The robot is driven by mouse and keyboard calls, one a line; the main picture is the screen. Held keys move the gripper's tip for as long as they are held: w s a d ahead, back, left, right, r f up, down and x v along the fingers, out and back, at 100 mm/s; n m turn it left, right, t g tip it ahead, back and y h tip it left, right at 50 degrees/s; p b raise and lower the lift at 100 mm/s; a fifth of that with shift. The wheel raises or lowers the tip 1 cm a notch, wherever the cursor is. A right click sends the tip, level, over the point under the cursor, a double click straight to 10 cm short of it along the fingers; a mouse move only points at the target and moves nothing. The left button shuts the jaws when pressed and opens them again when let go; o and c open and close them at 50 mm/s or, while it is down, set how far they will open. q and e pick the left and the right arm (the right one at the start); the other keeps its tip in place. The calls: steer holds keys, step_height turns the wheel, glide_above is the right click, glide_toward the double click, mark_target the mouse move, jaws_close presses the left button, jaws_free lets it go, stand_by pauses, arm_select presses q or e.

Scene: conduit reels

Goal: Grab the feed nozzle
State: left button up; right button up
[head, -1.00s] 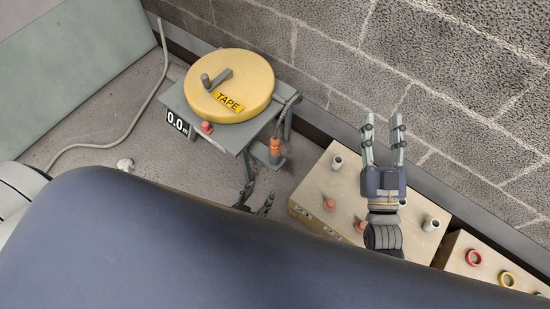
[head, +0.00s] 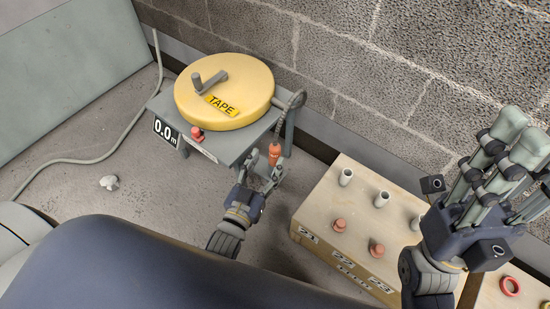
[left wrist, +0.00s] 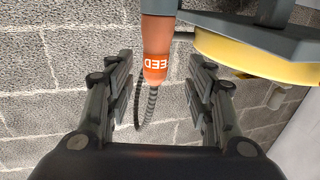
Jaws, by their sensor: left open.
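The feed nozzle (head: 275,154) is orange and hangs beside the right edge of the reel stand (head: 213,150). My left gripper (head: 261,169) is open and just below and in front of it in the head view. In the left wrist view the nozzle (left wrist: 157,50), lettered FEED, lies between the two spread fingers (left wrist: 160,88), with a gap on each side. A grey ribbed conduit (left wrist: 151,103) shows behind it. My right gripper (head: 505,150) is large at the right of the head view, with nothing seen in it; its finger gap is unclear.
A yellow reel (head: 226,92) labelled TAPE sits on the stand, with a red knob (head: 197,134) in front. A wooden box (head: 330,190) with several pegs stands to the right. A brick wall (head: 350,60) closes the back. A grey cable (head: 100,155) lies on the left floor.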

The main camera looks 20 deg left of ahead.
mark_target(273, 155)
arm_select(q)
steer(key=shift+w+d+f+b, duration=0.15)
steer(key=shift+w+b, duration=0.3)
steer(key=shift+w, duration=0.45)
steer(key=shift+w+d+r+b, duration=0.15)
steer(key=shift+w+b, duration=0.3)
steer(key=shift+w, duration=0.45)
steer(key=shift+w+d+f+b, duration=0.2)
steer(key=shift+w+b, duration=0.25)
steer(key=shift+w, duration=0.45)
steer(key=shift+r, duration=0.1)
jaws_close()
